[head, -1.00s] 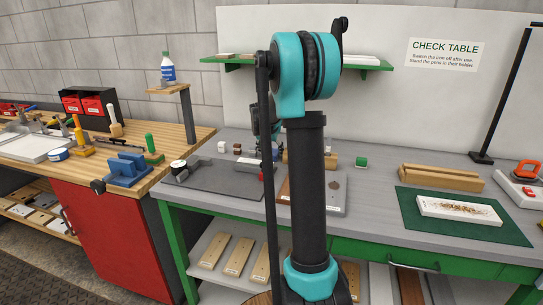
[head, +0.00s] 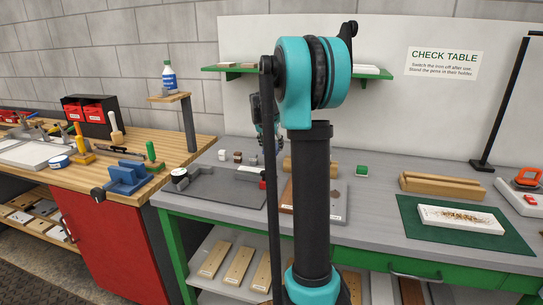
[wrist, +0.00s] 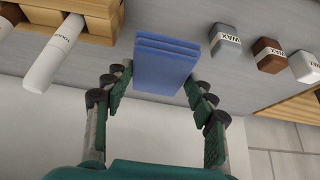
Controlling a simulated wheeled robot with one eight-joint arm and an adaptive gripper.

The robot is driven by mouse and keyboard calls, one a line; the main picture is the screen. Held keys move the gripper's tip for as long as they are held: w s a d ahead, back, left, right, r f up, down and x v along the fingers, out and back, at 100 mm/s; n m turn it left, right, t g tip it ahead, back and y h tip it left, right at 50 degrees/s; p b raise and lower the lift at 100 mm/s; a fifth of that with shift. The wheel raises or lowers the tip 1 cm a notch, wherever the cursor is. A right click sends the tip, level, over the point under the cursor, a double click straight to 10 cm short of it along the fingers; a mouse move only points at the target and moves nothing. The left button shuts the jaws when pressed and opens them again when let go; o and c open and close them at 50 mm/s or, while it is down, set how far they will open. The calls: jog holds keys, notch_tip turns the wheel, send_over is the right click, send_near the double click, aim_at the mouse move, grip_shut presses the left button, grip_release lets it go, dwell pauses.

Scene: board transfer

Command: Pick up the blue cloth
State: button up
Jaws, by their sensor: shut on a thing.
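The blue cloth (wrist: 165,62) is a thick folded stack with visible layers in the wrist view. My gripper (wrist: 157,82) is shut on it, with green-padded fingers on its left and right sides. The cloth looks held above the grey table top. In the head view my gripper (head: 262,120) is partly hidden behind my own arm, above the back of the grey table, and the cloth cannot be made out clearly there.
Grey, brown and white wax blocks (wrist: 225,42) (wrist: 270,55) (wrist: 305,66) stand near the cloth. A wooden holder with a white stick (wrist: 52,52) is at upper left. A white board (head: 460,218) lies on a green mat (head: 415,232) at right. A shelf (head: 235,71) is on the back wall.

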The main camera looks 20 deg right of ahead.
aim_at(272, 147)
notch_tip(272, 147, up, 13)
jog(key=shift+r, duration=0.2)
dwell(0.4)
